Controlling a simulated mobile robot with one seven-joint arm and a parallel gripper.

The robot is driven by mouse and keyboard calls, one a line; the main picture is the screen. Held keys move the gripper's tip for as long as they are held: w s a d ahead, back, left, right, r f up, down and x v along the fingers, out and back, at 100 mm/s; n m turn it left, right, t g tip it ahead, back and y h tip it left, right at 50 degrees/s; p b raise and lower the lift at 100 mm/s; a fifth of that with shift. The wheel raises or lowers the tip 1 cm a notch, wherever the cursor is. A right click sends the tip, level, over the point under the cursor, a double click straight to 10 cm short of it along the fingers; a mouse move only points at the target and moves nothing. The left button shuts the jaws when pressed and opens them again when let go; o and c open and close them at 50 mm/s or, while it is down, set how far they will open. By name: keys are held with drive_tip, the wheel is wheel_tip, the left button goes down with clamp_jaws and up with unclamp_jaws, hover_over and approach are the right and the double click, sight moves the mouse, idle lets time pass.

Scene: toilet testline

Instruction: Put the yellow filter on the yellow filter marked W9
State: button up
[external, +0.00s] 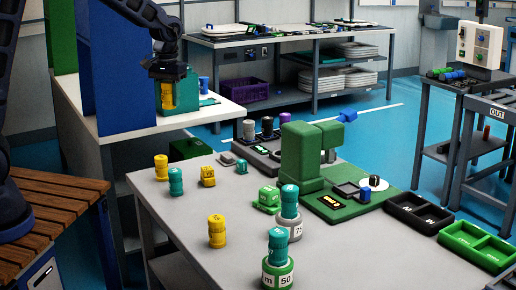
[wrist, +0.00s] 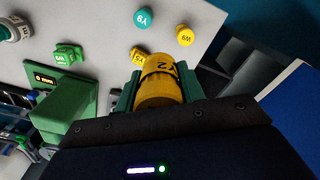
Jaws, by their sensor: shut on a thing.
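My gripper (external: 168,100) hangs at the upper left in the external view, above and behind the grey table. Its teal fingers are shut on a yellow filter (external: 166,95). The held filter fills the middle of the wrist view (wrist: 160,85), with a dark band and a partly readable mark like "Y2". The yellow filter marked W9 (wrist: 185,36) stands on the table in the wrist view, apart from my gripper. It appears to be the yellow cylinder (external: 161,167) at the table's left edge in the external view, where its mark is unreadable.
A teal filter marked Y9 (wrist: 143,18) stands beside W9. A yellow block (external: 208,176) and another yellow filter (external: 217,230) are also on the table. A green station (external: 303,155) stands further right. A blue panel (external: 118,65) is left of my gripper.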

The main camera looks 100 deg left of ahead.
drive_tip(key=r, duration=0.2)
hover_over(161, 157)
wheel_tip(161, 157, down, 20)
drive_tip(key=shift+f, duration=0.1)
idle(0.4)
drive_tip(key=shift+f, duration=0.1)
drive_tip(key=o, duration=1)
wheel_tip(161, 157, up, 12)
drive_tip(key=shift+r, duration=0.15)
